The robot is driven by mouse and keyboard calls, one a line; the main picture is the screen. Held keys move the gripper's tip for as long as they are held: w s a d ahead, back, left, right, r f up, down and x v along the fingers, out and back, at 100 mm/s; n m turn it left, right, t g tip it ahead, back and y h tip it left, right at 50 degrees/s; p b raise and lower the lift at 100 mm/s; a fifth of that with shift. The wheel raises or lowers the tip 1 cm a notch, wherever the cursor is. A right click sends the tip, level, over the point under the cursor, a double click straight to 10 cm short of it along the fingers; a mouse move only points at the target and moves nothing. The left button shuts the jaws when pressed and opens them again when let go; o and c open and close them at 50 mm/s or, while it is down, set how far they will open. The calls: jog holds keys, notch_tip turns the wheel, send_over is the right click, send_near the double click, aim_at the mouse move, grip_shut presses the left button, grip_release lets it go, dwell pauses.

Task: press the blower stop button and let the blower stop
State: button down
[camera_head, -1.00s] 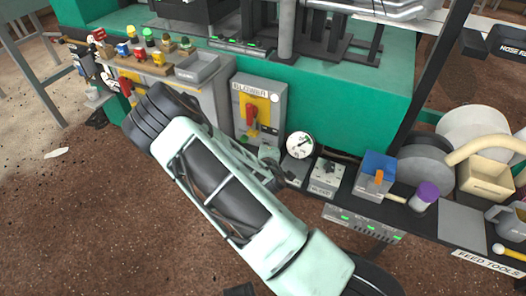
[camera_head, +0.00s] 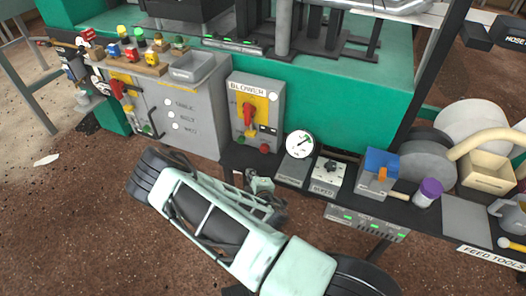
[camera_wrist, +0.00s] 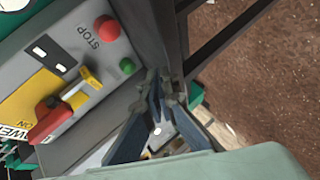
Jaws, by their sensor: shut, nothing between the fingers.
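The grey blower box (camera_head: 268,95) stands on the bench front, with a red lever (camera_head: 249,113) on a yellow plate. A red button (camera_head: 264,149) sits at its lower right in the head view. In the wrist view the red button (camera_wrist: 107,28) is beside the word STOP, and a small green button (camera_wrist: 127,66) is near it. The red lever (camera_wrist: 48,118) lies at lower left there. My gripper (camera_head: 262,184) is shut and empty, below the blower box and apart from the red button. In the wrist view my gripper's fingertips (camera_wrist: 166,88) are right of the green button.
A round gauge (camera_head: 300,143) and a small knob box (camera_head: 328,175) stand right of the blower box. A grey cabinet (camera_head: 185,110) with another red lever is to its left. A purple-capped jar (camera_head: 428,192) stands further right. The brown floor in front is open.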

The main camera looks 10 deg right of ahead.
aim_at(260, 163)
jog(key=shift+w+d+b, duration=0.2)
jog(key=shift+w+d, duration=0.65)
jog(key=shift+w, duration=0.35)
jog(key=shift+w+d+b, duration=0.15)
jog(key=shift+w+d, duration=0.75)
jog(key=shift+w, duration=0.3)
jog(key=shift+w+d+b, duration=0.2)
jog(key=shift+w+d, duration=0.65)
jog(key=shift+w, duration=0.35)
jog(key=shift+w+d, duration=0.25)
jog(key=shift+w, duration=0.05)
jog(key=shift+w+d, duration=0.3)
jog(key=shift+w, duration=0.15)
jog(key=shift+s+a, duration=0.5)
jog(key=shift+s, duration=0.3)
jog(key=shift+s+a+p, duration=0.25)
jog(key=shift+s+a, duration=0.5)
jog(key=shift+s, duration=0.3)
jog(key=shift+s+a+p, duration=0.2)
jog(key=shift+s+a, duration=0.55)
jog(key=shift+s, duration=0.25)
